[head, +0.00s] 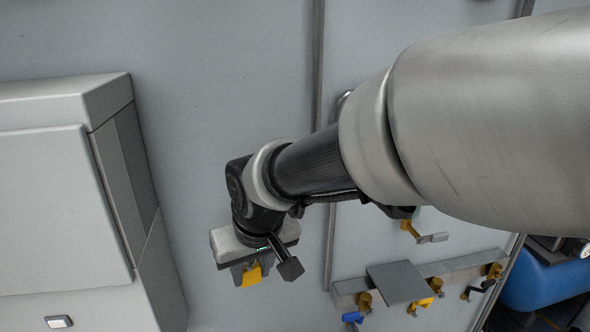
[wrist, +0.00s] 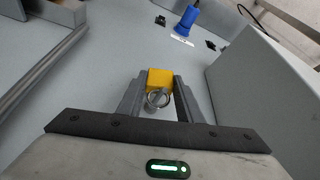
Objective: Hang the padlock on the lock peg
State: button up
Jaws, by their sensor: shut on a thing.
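My gripper (head: 247,268) is shut on the yellow padlock (head: 252,277), below my wrist in front of the grey wall panel. In the wrist view, the padlock (wrist: 160,79) sits between the two fingers of my gripper (wrist: 157,88), with its round metal shackle toward the camera. A grey rail (head: 455,268) with several brass-coloured fittings is at the lower right of the head view, apart from the padlock. I cannot tell which fitting is the lock peg.
A flat grey plate (head: 397,282) and a blue item (head: 353,317) are at the rail. A yellow-and-grey fitting (head: 420,233) is above it. A grey cabinet (head: 60,205) stands out on the left. A blue plug-like object (wrist: 187,20) shows in the wrist view. The panel between cabinet and rail looks mostly clear.

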jog(key=shift+w, duration=0.3)
jog(key=shift+w+a+f+b, duration=0.1)
jog(key=shift+w+f+b, duration=0.1)
jog(key=shift+f+b, duration=0.2)
jog(key=o, duration=1.2)
jog(key=shift+s+r, duration=0.1)
jog(key=shift+r, duration=0.15)
jog(key=shift+p+v, duration=1.45)
jog(key=shift+v, duration=0.45)
